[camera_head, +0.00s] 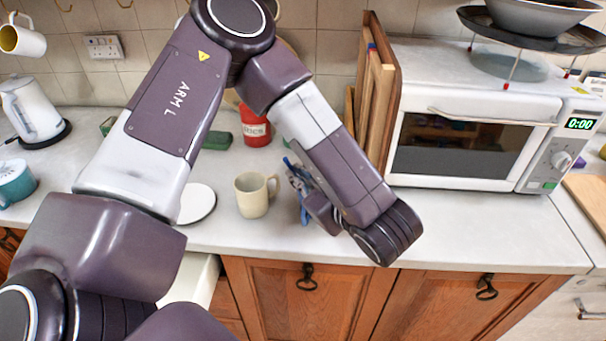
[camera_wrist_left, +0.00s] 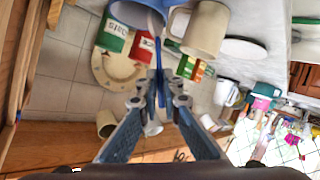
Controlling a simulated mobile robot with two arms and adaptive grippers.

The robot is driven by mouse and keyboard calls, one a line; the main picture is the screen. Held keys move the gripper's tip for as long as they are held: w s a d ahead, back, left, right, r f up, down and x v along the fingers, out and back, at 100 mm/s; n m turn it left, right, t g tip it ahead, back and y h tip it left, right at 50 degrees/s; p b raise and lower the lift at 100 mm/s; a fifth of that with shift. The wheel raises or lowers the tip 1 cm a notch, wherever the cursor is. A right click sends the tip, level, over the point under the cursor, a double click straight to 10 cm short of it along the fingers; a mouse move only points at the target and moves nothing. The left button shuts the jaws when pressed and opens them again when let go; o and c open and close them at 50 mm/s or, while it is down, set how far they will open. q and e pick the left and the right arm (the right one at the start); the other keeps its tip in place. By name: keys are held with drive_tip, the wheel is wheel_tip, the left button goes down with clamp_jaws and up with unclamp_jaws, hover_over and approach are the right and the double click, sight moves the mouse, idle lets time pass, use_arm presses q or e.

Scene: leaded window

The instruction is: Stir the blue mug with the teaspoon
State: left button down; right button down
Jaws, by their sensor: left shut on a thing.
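My left gripper (camera_head: 297,180) is over the worktop, right of a cream mug, partly hidden by my own forearm. In the left wrist view its two fingers (camera_wrist_left: 157,102) are shut on the thin blue handle of the teaspoon (camera_wrist_left: 159,72). The blue mug (camera_wrist_left: 130,14) shows at the top edge of that view, cut off by the frame. The spoon's far end reaches toward the mug; I cannot tell whether it is inside. In the head view, only bits of blue show around the gripper, and I cannot tell mug from spoon there. My right gripper is not in view.
The cream mug (camera_head: 252,196) stands close beside the gripper. A white round plate (camera_head: 197,203) lies left of it, and a red tin (camera_head: 255,128) stands behind. Wooden boards (camera_head: 377,110) and a microwave (camera_head: 465,140) are to the right. The front worktop below the microwave is clear.

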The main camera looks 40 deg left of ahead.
use_arm(q)
drive_tip(key=shift+s+a+r+p, duration=0.15)
drive_tip(key=shift+s+r+p, duration=0.1)
drive_tip(key=shift+r+p, duration=0.25)
drive_tip(key=shift+s+a+r+p, duration=0.1)
drive_tip(key=shift+s+r+p, duration=0.15)
drive_tip(key=shift+r, duration=0.45)
drive_tip(key=shift+s+a+r+p, duration=0.15)
drive_tip(key=shift+s+r+p, duration=0.1)
drive_tip(key=shift+r+p, duration=0.25)
drive_tip(key=shift+r, duration=0.1)
wheel_tip(320, 180, up, 5)
drive_tip(key=p, duration=0.3)
hover_over(286, 160)
drive_tip(key=s+d, duration=0.1)
drive_tip(key=d, duration=0.1)
